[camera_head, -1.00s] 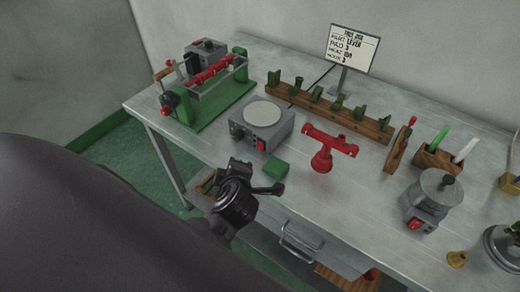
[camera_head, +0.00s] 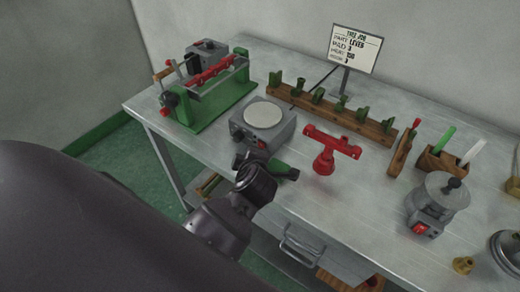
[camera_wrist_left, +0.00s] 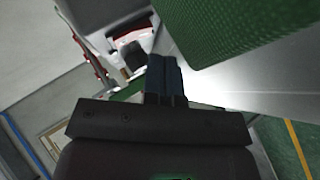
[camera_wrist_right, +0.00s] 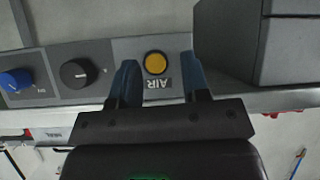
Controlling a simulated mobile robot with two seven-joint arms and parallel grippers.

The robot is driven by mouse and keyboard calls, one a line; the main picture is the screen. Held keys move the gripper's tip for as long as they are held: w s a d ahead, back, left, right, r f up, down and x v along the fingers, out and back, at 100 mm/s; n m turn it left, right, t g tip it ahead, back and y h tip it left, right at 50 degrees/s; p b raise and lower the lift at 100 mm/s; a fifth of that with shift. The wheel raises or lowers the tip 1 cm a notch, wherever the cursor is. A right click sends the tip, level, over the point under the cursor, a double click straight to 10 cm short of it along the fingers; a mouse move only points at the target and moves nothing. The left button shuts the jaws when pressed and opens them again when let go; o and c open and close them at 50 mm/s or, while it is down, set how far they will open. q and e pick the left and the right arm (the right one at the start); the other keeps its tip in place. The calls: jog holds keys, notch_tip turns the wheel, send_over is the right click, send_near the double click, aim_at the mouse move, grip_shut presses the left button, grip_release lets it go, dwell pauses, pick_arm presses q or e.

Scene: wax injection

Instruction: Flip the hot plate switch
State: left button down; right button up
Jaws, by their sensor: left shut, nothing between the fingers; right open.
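The hot plate (camera_head: 277,134) looks like the grey box with a pale round top, near the table's front edge in the head view. Its red switch (camera_head: 261,144) is on the front face, close to my left gripper and partly hidden. My left gripper (camera_head: 246,160) is just in front of the hot plate. In the left wrist view its dark fingers (camera_wrist_left: 165,82) are shut and empty, with a black knob (camera_wrist_left: 131,56) and red parts beyond. I cannot tell whether they touch the switch. My right gripper (camera_wrist_right: 158,82) is open and empty, seen only in the right wrist view.
A green block (camera_head: 284,171) lies beside my left gripper and looms large in the left wrist view (camera_wrist_left: 235,28). A red stand (camera_head: 325,160) is to the right. A grey pot device (camera_head: 425,215) also has a red switch. A yellow button (camera_wrist_right: 155,63) faces my right gripper.

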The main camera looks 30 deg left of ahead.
jog(key=shift+w+r, duration=0.15)
jog(key=shift+w, duration=0.15)
jog(key=shift+s+f, duration=0.15)
jog(key=shift+f, duration=0.05)
jog(key=shift+s+d+f, duration=0.1)
jog(key=shift+s+f, duration=0.1)
jog(key=shift+s, duration=0.2)
jog(key=shift+w, duration=0.1)
jog(key=shift+w+r, duration=0.4)
jog(key=shift+w, duration=0.05)
pick_arm(q)
jog(key=shift+w, duration=0.2)
pick_arm(e)
jog(key=shift+s+r, duration=0.1)
jog(key=shift+r, duration=0.1)
pick_arm(q)
jog(key=shift+w+p, duration=0.15)
jog(key=shift+p, duration=0.2)
pick_arm(e)
jog(key=shift+s, duration=0.25)
